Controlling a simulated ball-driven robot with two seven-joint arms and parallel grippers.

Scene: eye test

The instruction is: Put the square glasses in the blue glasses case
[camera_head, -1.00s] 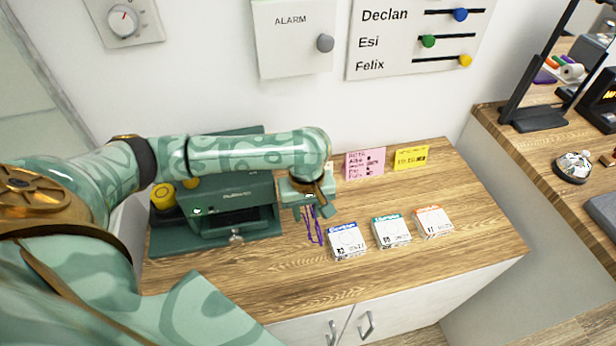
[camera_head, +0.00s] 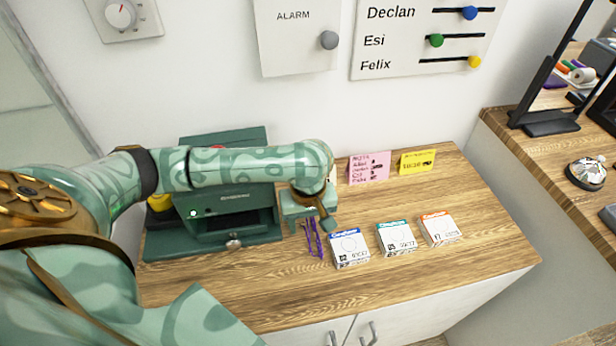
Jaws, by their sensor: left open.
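I cannot make out square glasses or a blue glasses case in this view. A thin purple object (camera_head: 313,240), with two slim strips, is on the wooden counter, just below my left gripper; I cannot tell what it is. My left gripper (camera_head: 310,226) points down over the counter and is open. It is close above the purple object, and I cannot tell whether they touch. The gripper and wrist may hide part of it. My right gripper is not in view.
Three small white boxes with blue (camera_head: 349,248), teal (camera_head: 396,239) and orange (camera_head: 440,230) labels stand right of the gripper. A green machine (camera_head: 230,212) stands at left. Pink (camera_head: 369,168) and yellow notes (camera_head: 417,162) are at the wall. The counter's front (camera_head: 400,280) is clear.

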